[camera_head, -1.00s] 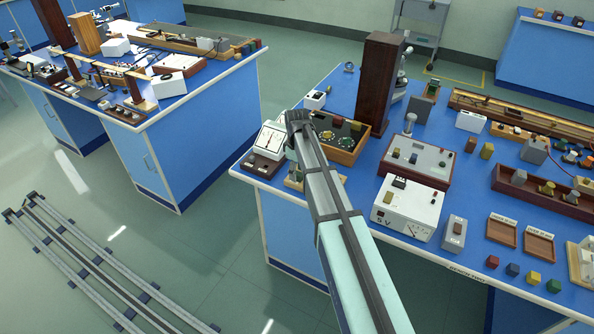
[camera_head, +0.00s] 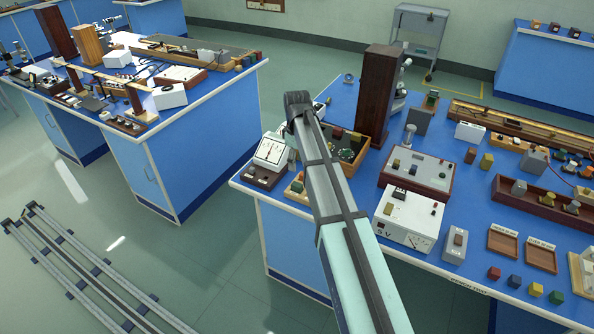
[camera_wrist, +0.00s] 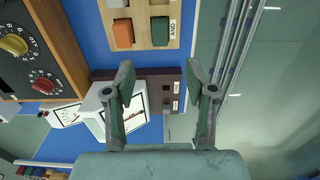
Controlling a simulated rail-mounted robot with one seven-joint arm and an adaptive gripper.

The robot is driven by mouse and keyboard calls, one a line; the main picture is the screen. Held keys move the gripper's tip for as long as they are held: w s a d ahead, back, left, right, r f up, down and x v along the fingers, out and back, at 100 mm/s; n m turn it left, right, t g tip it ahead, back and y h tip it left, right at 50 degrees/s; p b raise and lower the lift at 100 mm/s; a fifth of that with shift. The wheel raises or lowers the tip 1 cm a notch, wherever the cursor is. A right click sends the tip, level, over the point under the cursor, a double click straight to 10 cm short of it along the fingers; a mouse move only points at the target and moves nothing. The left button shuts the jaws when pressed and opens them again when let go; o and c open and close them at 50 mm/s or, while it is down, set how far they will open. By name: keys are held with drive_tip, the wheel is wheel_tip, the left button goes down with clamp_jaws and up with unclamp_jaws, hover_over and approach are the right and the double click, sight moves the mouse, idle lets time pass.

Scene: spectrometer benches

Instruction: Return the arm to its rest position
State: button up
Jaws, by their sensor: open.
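My arm reaches up through the middle of the head view, over the left end of the right-hand blue bench (camera_head: 450,265). The fingers are hidden behind my wrist there. In the wrist view my gripper (camera_wrist: 160,72) is open, its two fingers spread and nothing between them. It hangs above the bench edge. Below lie a white meter (camera_wrist: 138,108) on a dark base, and a wooden board (camera_wrist: 175,42) with orange and green blocks labelled AND. The same meter (camera_head: 270,152) shows left of my arm in the head view.
A wooden box with dials (camera_wrist: 42,60) lies left in the wrist view. A tall dark wooden block (camera_head: 380,95) stands right of my arm. A white power supply (camera_head: 408,218) sits nearer. Open floor (camera_head: 215,250) separates the benches, with the left bench (camera_head: 165,150) beyond.

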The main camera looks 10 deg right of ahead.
drive_tip(key=shift+r, duration=0.9)
drive_tip(key=s+a+f+m+g+y+p, duration=0.1)
drive_tip(key=s+a+f+y+p, duration=0.1)
drive_tip(key=s+a+f, duration=0.35)
drive_tip(key=s+a+f+m+g+y+p, duration=0.1)
drive_tip(key=s+a+f, duration=0.1)
drive_tip(key=a+f, duration=0.65)
drive_tip(key=s+d+f+m+g+h+b, duration=0.15)
drive_tip(key=s+d+f, duration=0.35)
drive_tip(key=s+f, duration=0.7)
drive_tip(key=s+d+f+m+g, duration=0.1)
drive_tip(key=s+d+f+m, duration=0.3)
drive_tip(key=s+f, duration=0.85)
drive_tip(key=s+d+f+m+g, duration=0.1)
drive_tip(key=s+d+f, duration=0.1)
drive_tip(key=s, duration=1)
drive_tip(key=s+d+f+m+g+h+b, duration=0.1)
drive_tip(key=s+d+f, duration=0.2)
drive_tip(key=s, duration=0.9)
drive_tip(key=shift+s, duration=0.25)
drive_tip(key=shift+h, duration=0.25)
